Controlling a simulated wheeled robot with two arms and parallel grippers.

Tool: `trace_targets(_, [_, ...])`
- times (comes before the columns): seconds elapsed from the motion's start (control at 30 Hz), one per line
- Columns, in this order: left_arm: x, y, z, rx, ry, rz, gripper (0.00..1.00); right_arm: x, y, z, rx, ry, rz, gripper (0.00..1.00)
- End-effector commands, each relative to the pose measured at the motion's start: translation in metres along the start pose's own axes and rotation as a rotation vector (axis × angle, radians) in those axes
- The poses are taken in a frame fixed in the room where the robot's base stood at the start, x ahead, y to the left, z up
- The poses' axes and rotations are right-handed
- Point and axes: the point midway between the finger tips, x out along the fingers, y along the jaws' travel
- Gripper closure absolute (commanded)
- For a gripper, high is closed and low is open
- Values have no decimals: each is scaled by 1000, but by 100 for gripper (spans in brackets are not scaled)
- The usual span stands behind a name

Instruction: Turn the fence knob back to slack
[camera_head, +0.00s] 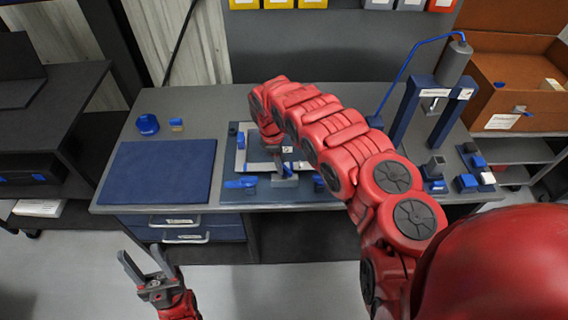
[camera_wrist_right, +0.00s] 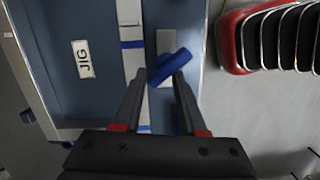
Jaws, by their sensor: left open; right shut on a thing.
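The fence knob is a blue bar (camera_wrist_right: 170,67) over a small grey plate beside a white strip with blue marks (camera_wrist_right: 132,45). It lies slanted at the fingertips of my right gripper (camera_wrist_right: 160,76), which is shut on it in the right wrist view. In the head view my right gripper (camera_head: 285,174) is low over the front of the jig board, and my red arm hides much of that area. My left gripper (camera_head: 147,268) is open and empty, in front of the bench over the floor.
A dark blue mat (camera_head: 158,171) lies on the left of the grey bench, with a blue cup (camera_head: 147,124) behind it. A blue lever-like piece (camera_head: 240,183) is left of my right gripper. A blue press frame (camera_head: 405,108) and small blocks (camera_head: 467,182) stand at right.

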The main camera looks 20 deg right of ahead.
Motion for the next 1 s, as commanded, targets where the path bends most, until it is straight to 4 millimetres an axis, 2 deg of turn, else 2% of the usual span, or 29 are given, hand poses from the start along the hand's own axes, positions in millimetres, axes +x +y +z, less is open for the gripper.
trace_targets(0.13, [6,0,-1,0,0,0,48,-3,2,5,-49,-6,11,95])
trace_targets(0.5, [26,-1,-4,0,0,0,48,-3,-3,3,-369,-6,61,92])
trace_targets(0.87, [25,-1,-4,0,0,0,48,-1,-3,3,-389,-6,63,92])
trace_targets(1.0, [31,-2,-5,0,0,0,48,-3,-4,5,-430,-7,67,92])
